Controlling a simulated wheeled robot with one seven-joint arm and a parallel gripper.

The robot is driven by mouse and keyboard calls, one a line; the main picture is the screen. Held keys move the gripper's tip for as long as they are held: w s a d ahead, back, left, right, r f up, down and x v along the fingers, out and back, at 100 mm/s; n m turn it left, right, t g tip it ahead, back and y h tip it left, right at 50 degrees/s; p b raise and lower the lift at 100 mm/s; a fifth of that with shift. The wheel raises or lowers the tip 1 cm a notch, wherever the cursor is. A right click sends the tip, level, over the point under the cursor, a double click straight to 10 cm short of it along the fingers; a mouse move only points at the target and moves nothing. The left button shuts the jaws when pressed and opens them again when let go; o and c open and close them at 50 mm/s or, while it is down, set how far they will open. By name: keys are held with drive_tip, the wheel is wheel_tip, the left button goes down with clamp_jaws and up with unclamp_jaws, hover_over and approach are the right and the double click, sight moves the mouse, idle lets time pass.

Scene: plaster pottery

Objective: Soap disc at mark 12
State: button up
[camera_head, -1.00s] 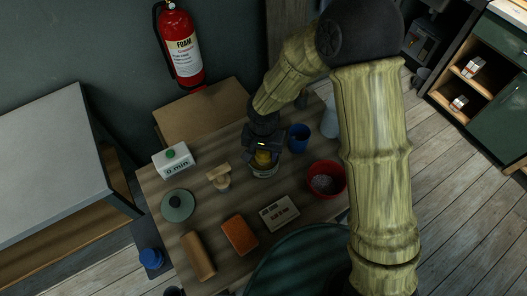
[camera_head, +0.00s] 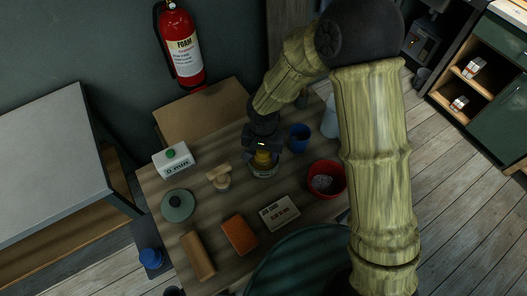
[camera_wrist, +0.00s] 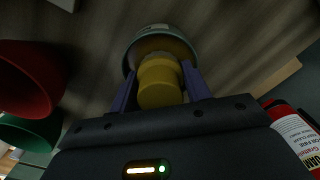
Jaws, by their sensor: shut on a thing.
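My gripper (camera_head: 263,155) points down over the wooden table and is shut on a yellow round piece (camera_wrist: 160,82). The piece looks stepped, with a wide lower part and a narrower one above. I cannot tell whether it is the soap disc. It is at the mouth of a small pale-rimmed bowl (camera_wrist: 136,45), which also shows beneath my gripper in the head view (camera_head: 263,173). The fingers hide part of the piece, and its depth in the bowl is unclear. No mark 12 is readable. A white box (camera_head: 173,161) with a green button reads "0 min".
A blue cup (camera_head: 299,138) and a red bowl (camera_head: 326,180) with grey contents stand right of my gripper. A wooden-handled tool (camera_head: 219,175), green lid (camera_head: 178,206), brown roll (camera_head: 198,256), orange block (camera_head: 239,235) and printed card (camera_head: 279,212) lie left and in front.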

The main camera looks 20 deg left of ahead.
drive_tip(key=shift+d+f, duration=0.1)
drive_tip(key=shift+r+p, duration=2.55)
drive_tip(key=shift+r, duration=1.05)
drive_tip(key=shift+f, duration=0.1)
